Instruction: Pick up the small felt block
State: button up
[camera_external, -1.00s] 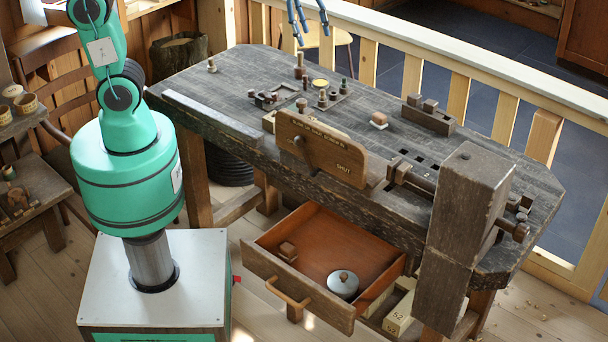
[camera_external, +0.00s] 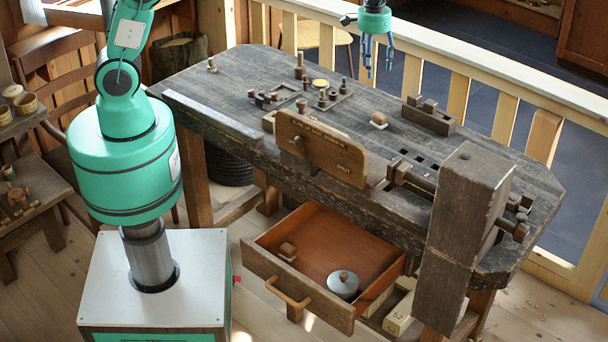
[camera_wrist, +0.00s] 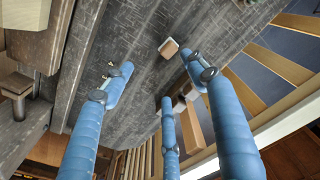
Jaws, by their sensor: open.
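A small block (camera_external: 379,120) with a brown top and a pale lower layer, which looks like the felt block, lies on the right-middle of the dark workbench top (camera_external: 400,135). My gripper (camera_external: 378,72) hangs above the bench's back edge, fingers pointing down, apart from the block and higher in the picture. In the wrist view the same block (camera_wrist: 169,48) shows beyond the blue fingertips, between the left and right ones. The gripper (camera_wrist: 157,78) is open, its fingers spread with nothing between them.
A wooden rack (camera_external: 428,117) with small blocks stands right of the felt block. An upright wooden board (camera_external: 320,148) and thick post (camera_external: 462,230) rise at the front. An open drawer (camera_external: 325,255) holds a lidded tin and another block. A railing (camera_external: 455,60) runs behind.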

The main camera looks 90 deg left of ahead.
jog(key=w+a+f+p, duration=0.1)
jog(key=w+a+f, duration=0.1)
jog(key=f, duration=0.4)
jog(key=shift+w+a+f+n+g, duration=0.3)
jog(key=shift+w+f+n, duration=0.1)
jog(key=shift+w, duration=0.3)
jog(key=shift+d, duration=0.1)
jog(key=b, duration=0.1)
send_over(380, 115)
jog(key=shift+f, duration=4.25)
jog(key=shift+s, duration=0.1)
jog(key=shift+f+b, duration=0.55)
jog(key=shift+f, duration=2.1)
jog(key=c, duration=1.1)
